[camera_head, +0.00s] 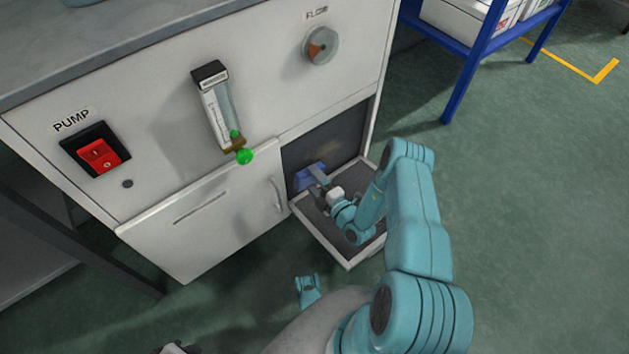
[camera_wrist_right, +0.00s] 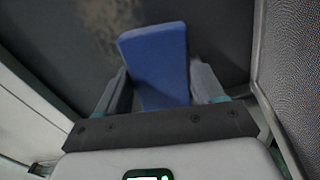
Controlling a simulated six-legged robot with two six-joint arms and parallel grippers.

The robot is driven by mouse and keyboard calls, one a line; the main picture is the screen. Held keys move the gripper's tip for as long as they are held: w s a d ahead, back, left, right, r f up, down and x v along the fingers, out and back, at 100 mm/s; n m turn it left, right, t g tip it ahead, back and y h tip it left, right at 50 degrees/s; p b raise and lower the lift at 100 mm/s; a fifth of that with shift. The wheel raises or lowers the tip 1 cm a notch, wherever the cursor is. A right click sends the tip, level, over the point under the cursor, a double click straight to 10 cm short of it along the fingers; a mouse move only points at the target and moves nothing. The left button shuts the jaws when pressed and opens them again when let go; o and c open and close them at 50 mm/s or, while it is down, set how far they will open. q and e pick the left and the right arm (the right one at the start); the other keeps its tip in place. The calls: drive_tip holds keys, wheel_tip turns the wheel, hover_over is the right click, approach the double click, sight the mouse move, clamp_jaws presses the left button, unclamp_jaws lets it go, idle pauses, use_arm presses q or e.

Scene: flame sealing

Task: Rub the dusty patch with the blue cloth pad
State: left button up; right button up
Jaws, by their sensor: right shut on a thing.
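The blue cloth pad (camera_head: 309,177) is between the fingers of my right gripper (camera_head: 318,180), inside the open compartment low on the cabinet. In the right wrist view the pad (camera_wrist_right: 155,62) stands up between the two fingers of the gripper (camera_wrist_right: 162,88), which is shut on it. The dusty patch (camera_wrist_right: 103,25) is a pale brownish smear on the dark panel, above and left of the pad in that view. The pad's top partly overlaps its lower edge in the picture. I cannot tell whether the pad touches the panel.
The fold-down door (camera_head: 345,256) lies open under my right forearm, with raised edges. Left of the opening is a closed door with a handle (camera_head: 277,195). Above are a red pump switch (camera_head: 99,156), a flowmeter (camera_head: 220,108) and a flow knob (camera_head: 320,46). A blue rack (camera_head: 463,85) stands right.

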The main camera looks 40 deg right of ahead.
drive_tip(key=shift+w+d+b, duration=0.1)
drive_tip(key=shift+w+b, duration=0.25)
drive_tip(key=shift+w, duration=0.5)
drive_tip(key=shift+s+d+b, duration=0.15)
drive_tip(key=shift+d+b, duration=0.15)
drive_tip(key=shift+d, duration=0.55)
drive_tip(key=shift+s+d+b, duration=0.15)
drive_tip(key=shift+d+b, duration=0.15)
drive_tip(key=shift+d, duration=0.55)
drive_tip(key=s+d+b, duration=0.1)
drive_tip(key=d+b, duration=0.1)
drive_tip(key=d, duration=1.1)
drive_tip(key=shift+s+d, duration=0.2)
drive_tip(key=shift+a, duration=0.1)
